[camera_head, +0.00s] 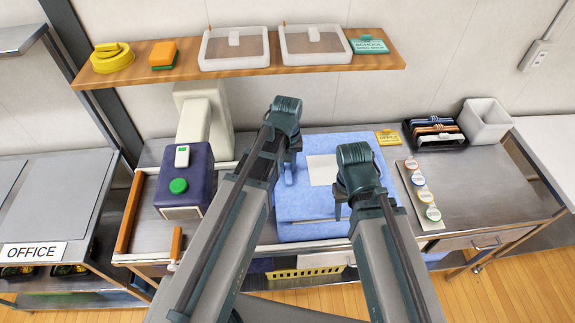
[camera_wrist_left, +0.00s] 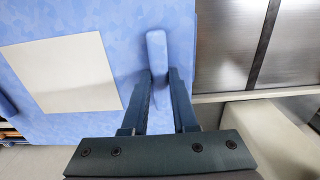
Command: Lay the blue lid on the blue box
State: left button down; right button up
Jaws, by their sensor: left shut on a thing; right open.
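The blue lid (camera_head: 336,148) is a large, mottled light-blue panel with a pale square on top, lying over the middle of the steel counter. In the left wrist view, my left gripper (camera_wrist_left: 163,78) is shut on the lid's raised blue handle (camera_wrist_left: 157,48); another blue handle (camera_wrist_left: 5,106) shows at the left edge. In the head view, my left gripper (camera_head: 288,174) is at the lid's left side. My right gripper (camera_head: 341,212) is open near the lid's right side. Blue box surfaces (camera_head: 310,232) seem to show at the front; I cannot tell whether the lid touches the box.
A purple machine with a green button (camera_head: 186,205) stands left of the lid. A strip with round labels (camera_head: 409,178), a black rack (camera_head: 434,146) and a white bin (camera_head: 486,125) stand to the right. A wooden shelf (camera_head: 200,76) with trays hangs behind.

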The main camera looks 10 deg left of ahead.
pick_arm(q)
jog(key=shift+f, duration=0.15)
jog(key=shift+f+b, duration=0.35)
jog(key=shift+b, duration=0.2)
jog(key=shift+f+b, duration=0.4)
dwell(0.9)
jog(key=shift+c, duration=0.2)
grip_release()
dwell(0.5)
notch_tip(320, 180, up, 9)
jog(key=p, duration=0.9)
jog(key=shift+r, duration=0.1)
